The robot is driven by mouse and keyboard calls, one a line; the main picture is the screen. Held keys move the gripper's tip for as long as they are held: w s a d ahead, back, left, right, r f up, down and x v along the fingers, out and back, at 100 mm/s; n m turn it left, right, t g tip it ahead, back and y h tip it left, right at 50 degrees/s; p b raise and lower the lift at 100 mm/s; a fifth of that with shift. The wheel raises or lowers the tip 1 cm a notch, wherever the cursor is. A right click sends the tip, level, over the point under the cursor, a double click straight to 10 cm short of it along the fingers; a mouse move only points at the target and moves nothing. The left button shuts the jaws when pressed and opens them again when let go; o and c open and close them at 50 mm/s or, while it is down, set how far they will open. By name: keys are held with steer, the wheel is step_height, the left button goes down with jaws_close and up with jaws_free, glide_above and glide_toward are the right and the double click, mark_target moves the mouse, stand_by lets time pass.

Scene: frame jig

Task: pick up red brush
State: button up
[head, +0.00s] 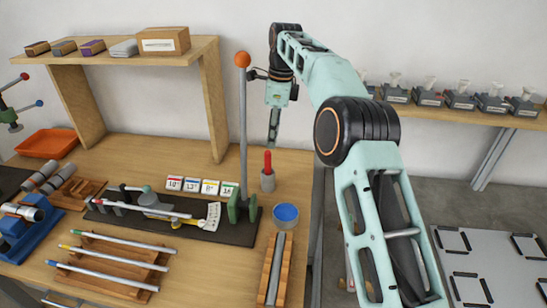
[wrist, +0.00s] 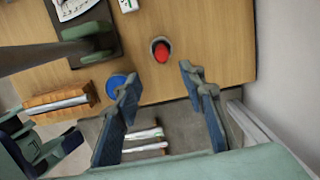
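The red brush (head: 268,160) stands upright in a small grey cup (head: 267,182) near the bench's right edge; only its red upper part shows. In the wrist view the red brush (wrist: 162,52) is seen from above inside the grey cup (wrist: 153,41), just beyond my fingertips. My gripper (head: 274,127) hangs above the bench, higher than the brush and apart from it. In the wrist view my gripper (wrist: 160,77) has its two blue fingers spread wide with nothing between them.
A tall grey lever with an orange knob (head: 242,60) rises just left of the cup. A blue-topped round container (head: 286,213) and a wooden block with a metal bar (head: 274,268) stand in front. A shelf (head: 130,58) with boxes stands at the back left.

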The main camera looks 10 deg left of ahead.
mark_target(268, 161)
steer(key=f, duration=0.2)
steer(key=a+f, duration=0.1)
steer(key=f, duration=0.2)
steer(key=shift+s+a+f+b, duration=0.1)
steer(key=shift+a+f+b, duration=0.2)
steer(key=shift+f, duration=0.1)
steer(key=shift+w+a+f+p, duration=0.1)
steer(key=shift+w+f+p, duration=0.1)
steer(key=shift+f, duration=1.2)
steer(key=shift+w+a+f+p, duration=0.1)
steer(key=shift+w+f+p, duration=0.1)
steer(key=shift+f, duration=1.15)
jaws_close()
